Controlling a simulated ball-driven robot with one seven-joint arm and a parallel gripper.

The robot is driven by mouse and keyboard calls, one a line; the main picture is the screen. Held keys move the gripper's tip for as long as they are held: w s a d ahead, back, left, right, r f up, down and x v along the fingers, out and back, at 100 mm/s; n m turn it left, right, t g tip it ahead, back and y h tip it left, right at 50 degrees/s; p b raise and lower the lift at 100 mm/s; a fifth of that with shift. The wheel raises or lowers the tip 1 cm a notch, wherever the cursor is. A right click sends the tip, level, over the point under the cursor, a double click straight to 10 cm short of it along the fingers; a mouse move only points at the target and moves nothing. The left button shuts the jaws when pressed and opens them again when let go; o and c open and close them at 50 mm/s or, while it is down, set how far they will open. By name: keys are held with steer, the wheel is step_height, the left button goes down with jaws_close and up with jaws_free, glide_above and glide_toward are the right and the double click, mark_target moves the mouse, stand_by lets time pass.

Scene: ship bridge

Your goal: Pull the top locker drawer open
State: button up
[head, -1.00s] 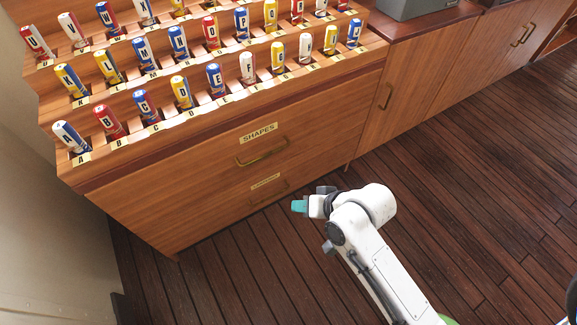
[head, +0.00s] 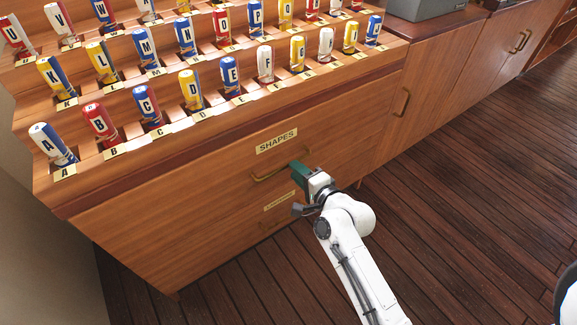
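The top locker drawer (head: 200,187) is a wide wooden front with a label reading SHAPES (head: 277,141). It looks shut, flush with the cabinet. Its brass bar handle (head: 268,177) sits below the label. My gripper (head: 297,170) is at the right end of this handle, its green-teal fingers pointing at the drawer front. I cannot tell whether the fingers are around the handle or just beside it, nor how far apart they are. A lower drawer with a smaller label (head: 279,201) is below, its handle partly hidden by my gripper.
Above the drawers, stepped wooden racks hold several lettered cylinders (head: 147,106) in slots. A cabinet door with a vertical handle (head: 401,102) is to the right. A grey box (head: 425,8) stands on the counter. The dark plank floor (head: 450,200) in front is clear.

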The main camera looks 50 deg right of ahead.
steer(key=x, duration=0.4)
steer(key=shift+w+d+f+b, duration=0.1)
steer(key=shift+w+d+b, duration=0.05)
steer(key=shift+w+b, duration=0.2)
steer(key=shift+c, duration=0.4)
jaws_close()
